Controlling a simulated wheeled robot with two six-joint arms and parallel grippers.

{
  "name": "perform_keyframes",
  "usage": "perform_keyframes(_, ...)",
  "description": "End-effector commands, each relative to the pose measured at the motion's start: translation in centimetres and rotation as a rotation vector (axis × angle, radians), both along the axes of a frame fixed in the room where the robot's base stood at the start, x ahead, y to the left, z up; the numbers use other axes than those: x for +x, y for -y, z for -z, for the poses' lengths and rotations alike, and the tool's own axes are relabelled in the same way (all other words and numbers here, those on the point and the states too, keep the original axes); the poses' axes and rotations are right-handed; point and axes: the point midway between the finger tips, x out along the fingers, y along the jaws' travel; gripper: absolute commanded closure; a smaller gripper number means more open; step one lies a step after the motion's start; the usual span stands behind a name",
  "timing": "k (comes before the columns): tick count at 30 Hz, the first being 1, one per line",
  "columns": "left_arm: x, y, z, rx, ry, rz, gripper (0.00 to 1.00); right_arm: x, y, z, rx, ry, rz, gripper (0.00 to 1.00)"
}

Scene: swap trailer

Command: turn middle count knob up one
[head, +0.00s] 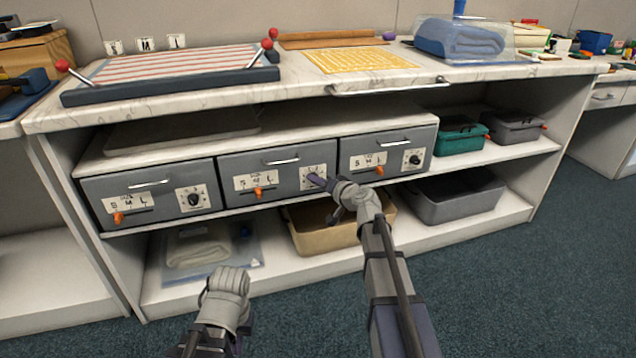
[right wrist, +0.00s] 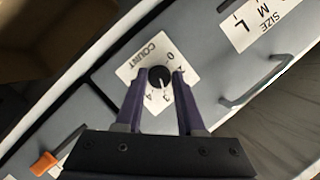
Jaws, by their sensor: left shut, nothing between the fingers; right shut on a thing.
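The middle drawer (head: 276,165) is grey, with a white size label, an orange slider and a white count plate (head: 311,172). My right gripper (head: 328,185) is at that plate and hides most of the knob in the head view. In the right wrist view, the black middle count knob (right wrist: 160,77) sits between the purple fingers of my right gripper (right wrist: 160,88), which is shut on it. A small white pointer mark shows toward the plate's lower numbers; its exact number is hard to read. My left gripper (head: 228,284) is shut and empty, low in front of the shelf.
The left drawer (head: 150,190) and right drawer (head: 388,150) flank the middle one, with their own knobs. A tan bin (head: 325,235) and a grey bin (head: 452,200) stand on the shelf below. The marble counter (head: 340,85) overhangs the drawers. The carpet in front is clear.

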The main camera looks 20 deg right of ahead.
Motion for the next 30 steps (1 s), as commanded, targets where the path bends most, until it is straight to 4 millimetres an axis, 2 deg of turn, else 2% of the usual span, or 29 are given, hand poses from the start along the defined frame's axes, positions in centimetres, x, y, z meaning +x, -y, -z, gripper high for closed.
perform_keyframes(1,0.0,0.0,0.0,0.0,0.0,0.0,1.0,0.0,0.0,0.0,-0.001,0.0,-0.001,1.0)
perform_keyframes(2,0.0,0.0,0.0,0.0,0.0,0.0,1.0,0.0,0.0,0.0,-0.001,0.0,-0.001,0.6)
perform_keyframes(9,0.0,0.0,0.0,0.0,0.0,0.0,1.0,0.0,0.0,0.0,-0.001,0.0,0.0,0.33)
perform_keyframes(20,0.0,0.0,-0.1,0.0,0.0,0.0,1.0,-0.4,0.1,-0.1,-0.001,0.0,0.0,0.32)
perform_keyframes(26,0.0,0.0,-0.8,0.0,-0.001,0.0,1.0,-2.4,0.7,-0.8,-0.002,0.0,0.002,0.32)
perform_keyframes(30,0.0,0.0,-1.5,0.0,-0.001,0.0,1.0,-4.5,1.4,-1.5,-0.002,0.0,0.002,0.32)
